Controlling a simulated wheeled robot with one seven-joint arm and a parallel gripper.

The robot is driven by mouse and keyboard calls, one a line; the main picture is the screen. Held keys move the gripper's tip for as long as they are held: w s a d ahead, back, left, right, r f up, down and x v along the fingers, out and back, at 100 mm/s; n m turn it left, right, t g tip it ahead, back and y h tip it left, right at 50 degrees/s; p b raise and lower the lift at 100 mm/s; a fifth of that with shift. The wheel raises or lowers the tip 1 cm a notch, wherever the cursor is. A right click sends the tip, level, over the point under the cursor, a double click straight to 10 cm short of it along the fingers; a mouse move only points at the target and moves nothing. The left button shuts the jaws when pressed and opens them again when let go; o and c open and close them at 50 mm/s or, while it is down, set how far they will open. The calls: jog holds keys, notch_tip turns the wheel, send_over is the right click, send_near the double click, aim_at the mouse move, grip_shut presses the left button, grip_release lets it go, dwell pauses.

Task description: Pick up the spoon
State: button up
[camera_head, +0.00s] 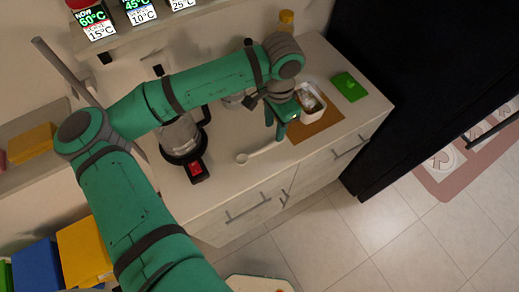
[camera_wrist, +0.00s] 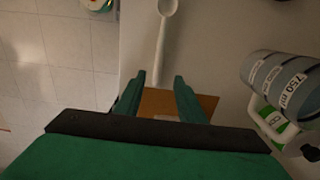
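A pale spoon (camera_head: 262,152) lies on the light counter, its bowl toward the left near the front edge and its handle running right toward my gripper (camera_head: 276,124). In the wrist view the spoon (camera_wrist: 162,45) has its bowl at the top, and its handle end comes down near the gap between my fingers. My gripper (camera_wrist: 157,86) is open, with the two green fingers apart and nothing visibly clamped. I cannot tell how high the fingers are above the handle.
A brown mat (camera_head: 318,124) bears a white container (camera_head: 313,116) right of my gripper. A grey jug marked 750 ml (camera_wrist: 280,88) is close on the right in the wrist view. A green object (camera_head: 348,86) and a glass pot (camera_head: 180,138) also stand on the counter (camera_head: 225,180).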

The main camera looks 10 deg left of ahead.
aim_at(274, 142)
jog(key=shift+s+d+f, duration=0.1)
jog(key=shift+s+f, duration=0.05)
jog(key=shift+f, duration=3.35)
grip_shut()
